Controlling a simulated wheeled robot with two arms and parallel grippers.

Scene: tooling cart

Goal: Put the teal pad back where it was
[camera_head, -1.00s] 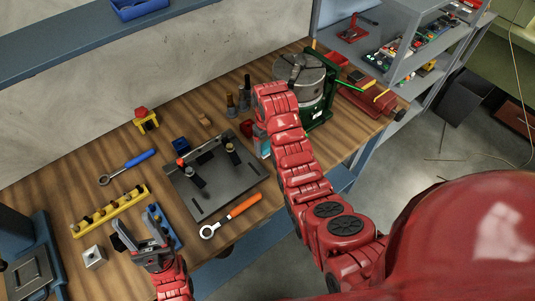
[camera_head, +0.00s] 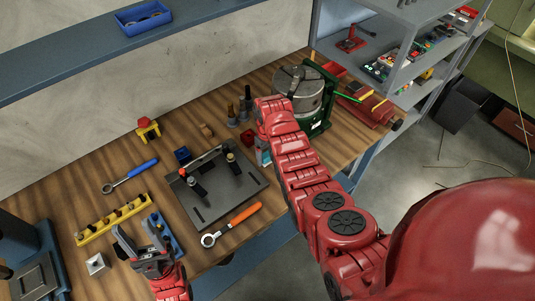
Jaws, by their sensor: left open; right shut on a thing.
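My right arm reaches over the bench, and its gripper (camera_head: 263,147) points down beside the right edge of the dark fixture plate (camera_head: 224,201). The wrist partly hides it. A small teal piece (camera_head: 264,158), which looks like the teal pad, shows at the fingers; the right gripper is shut on it. I cannot tell whether the pad touches the bench. My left gripper (camera_head: 138,241) is open and empty above the front left of the bench, close to a blue block (camera_head: 166,232).
Dark posts stand on the plate. An orange-handled wrench (camera_head: 240,216) lies in front, a blue-handled wrench (camera_head: 132,175) at left. A yellow rack (camera_head: 108,222) is by my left gripper. A round chuck (camera_head: 298,85) and several dark bottle-like holders (camera_head: 240,107) stand behind my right gripper.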

